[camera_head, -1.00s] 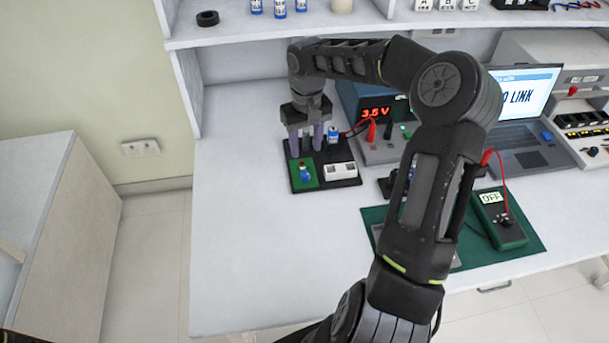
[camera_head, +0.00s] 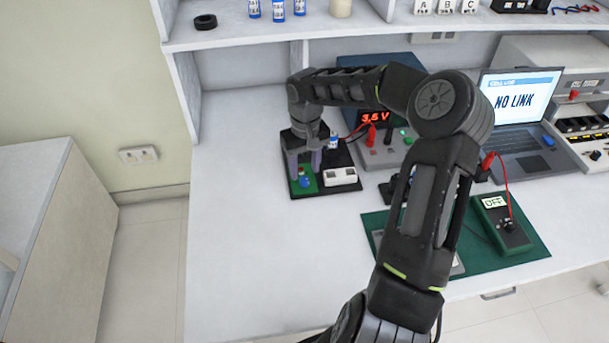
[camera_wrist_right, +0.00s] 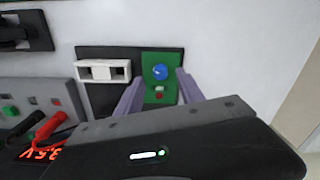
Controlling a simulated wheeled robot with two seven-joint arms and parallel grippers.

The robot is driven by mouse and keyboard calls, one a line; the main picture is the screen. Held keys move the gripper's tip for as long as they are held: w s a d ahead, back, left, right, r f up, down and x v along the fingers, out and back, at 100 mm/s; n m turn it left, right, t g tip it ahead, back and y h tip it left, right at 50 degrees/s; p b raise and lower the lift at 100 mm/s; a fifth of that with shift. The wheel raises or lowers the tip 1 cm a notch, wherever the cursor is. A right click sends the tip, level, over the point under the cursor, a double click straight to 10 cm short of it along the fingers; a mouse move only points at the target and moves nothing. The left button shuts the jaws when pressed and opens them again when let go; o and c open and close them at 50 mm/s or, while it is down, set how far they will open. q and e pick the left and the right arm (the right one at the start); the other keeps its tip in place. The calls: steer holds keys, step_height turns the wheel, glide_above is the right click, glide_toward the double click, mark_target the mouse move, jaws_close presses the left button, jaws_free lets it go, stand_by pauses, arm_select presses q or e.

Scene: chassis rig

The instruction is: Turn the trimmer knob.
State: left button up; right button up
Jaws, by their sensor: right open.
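The trimmer knob, which I take to be the small blue round knob (camera_head: 304,181), sits on a green board on a black base plate (camera_head: 345,188). In the right wrist view the blue knob (camera_wrist_right: 160,72) shows from above near the top of the green board (camera_wrist_right: 150,60), with a small red part below it. My right gripper (camera_head: 304,168) points down at the board. Its two purple-grey fingers are open, one on each side of the knob area, with nothing between them that I can see held. Whether the fingertips touch the board is unclear. My left gripper is out of view.
A white block (camera_head: 341,176) sits on the same plate beside the green board. A power supply showing 3.5 V (camera_head: 375,117), with red leads, stands close behind. A laptop (camera_head: 521,105) reads NO LINK. A meter (camera_head: 500,223) lies on a green mat. The table's left part is clear.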

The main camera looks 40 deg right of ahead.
mark_target(304, 179)
steer(key=shift+f, duration=1.95)
jaws_close()
